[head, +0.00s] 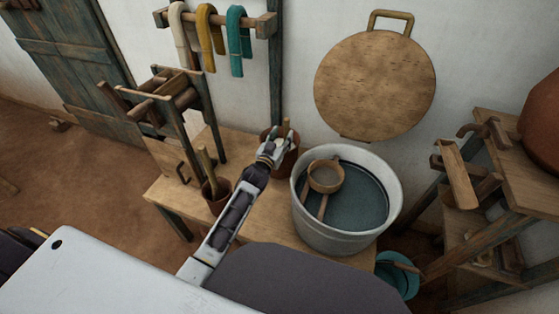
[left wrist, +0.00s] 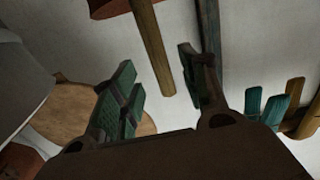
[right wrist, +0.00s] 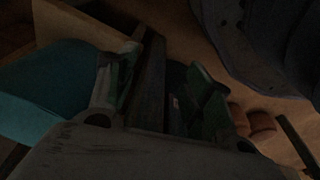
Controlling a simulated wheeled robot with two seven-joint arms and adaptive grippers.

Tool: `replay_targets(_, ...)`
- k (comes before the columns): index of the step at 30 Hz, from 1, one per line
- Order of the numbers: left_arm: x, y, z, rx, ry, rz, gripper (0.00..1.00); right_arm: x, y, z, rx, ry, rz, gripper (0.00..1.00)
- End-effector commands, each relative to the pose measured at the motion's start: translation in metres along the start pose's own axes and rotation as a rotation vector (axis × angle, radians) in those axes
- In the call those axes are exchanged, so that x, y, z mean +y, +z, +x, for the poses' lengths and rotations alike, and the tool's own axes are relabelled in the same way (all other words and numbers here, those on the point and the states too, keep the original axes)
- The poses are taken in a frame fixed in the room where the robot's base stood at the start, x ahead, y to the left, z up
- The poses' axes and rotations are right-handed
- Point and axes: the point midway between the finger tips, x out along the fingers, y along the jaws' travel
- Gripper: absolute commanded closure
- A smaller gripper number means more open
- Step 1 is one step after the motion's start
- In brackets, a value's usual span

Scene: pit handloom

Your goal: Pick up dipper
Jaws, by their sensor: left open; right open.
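In the left wrist view a wooden stick (left wrist: 150,40) from the brown pot (left wrist: 107,8) reaches between the open fingers of that gripper (left wrist: 160,88), with gaps visible. My right gripper (right wrist: 160,95) is open and seems empty in its dark wrist view; the head view does not show it.
The bucket and pots stand on a wooden bench (head: 165,190). Another pot (head: 216,194) with sticks is left of my left arm. A round wooden board (head: 375,85) and yarn hanks (head: 238,42) hang behind. A teal bucket (head: 396,275) is at the lower right.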

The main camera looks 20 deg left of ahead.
Motion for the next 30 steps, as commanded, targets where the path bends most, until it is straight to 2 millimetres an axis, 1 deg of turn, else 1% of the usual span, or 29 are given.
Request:
replay_targets(8, 0.000, 0.001, 0.010, 0.002, 0.000, 0.000, 0.55, 0.000, 0.004, 0.001, -0.018, -0.001, 0.000, 0.49)
replay_targets(11, 0.000, 0.001, 0.017, 0.001, 0.000, 0.000, 0.55, -0.001, 0.000, -0.003, -0.016, -0.002, -0.001, 0.49)
replay_targets(15, 0.000, 0.003, 0.028, 0.001, 0.000, 0.000, 0.55, -0.003, -0.010, -0.013, -0.009, -0.006, -0.002, 0.49)
replay_targets(19, 0.000, 0.003, 0.038, 0.001, 0.000, 0.000, 0.55, -0.005, -0.014, -0.021, -0.008, -0.009, -0.002, 0.49)
replay_targets(24, 0.000, 0.003, 0.048, 0.001, 0.000, 0.000, 0.55, -0.008, -0.009, -0.027, -0.023, -0.014, -0.002, 0.49)
replay_targets(30, 0.000, 0.003, 0.052, 0.000, 0.000, 0.000, 0.55, -0.010, -0.008, -0.030, -0.030, -0.016, -0.003, 0.49)
